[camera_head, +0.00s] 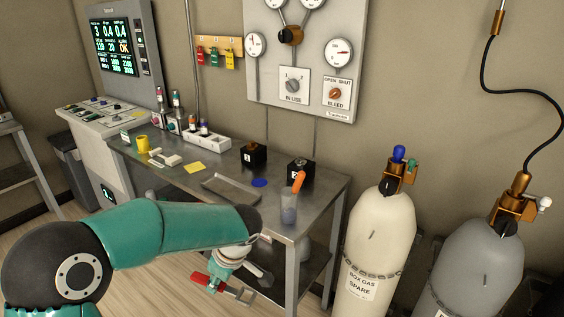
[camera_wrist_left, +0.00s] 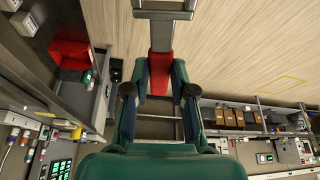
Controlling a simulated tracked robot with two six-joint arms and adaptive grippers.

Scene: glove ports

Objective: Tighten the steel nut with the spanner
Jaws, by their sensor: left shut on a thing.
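The spanner has a red grip and a grey steel end. In the head view its steel end (camera_head: 240,294) points right, low in front of the bench. My left gripper (camera_head: 217,280) is shut on the red grip. In the left wrist view the spanner (camera_wrist_left: 161,36) runs straight up from between the fingers (camera_wrist_left: 159,88), and its wide head is cut off by the top edge. I cannot make out the steel nut for certain. Brass valve fittings top the cream bottle (camera_head: 399,172) and the grey bottle (camera_head: 518,200). My right gripper is not in view.
A gauge panel (camera_head: 315,90) hangs behind. A black hose (camera_head: 485,75) drops to the grey bottle. Floor is open at lower left.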

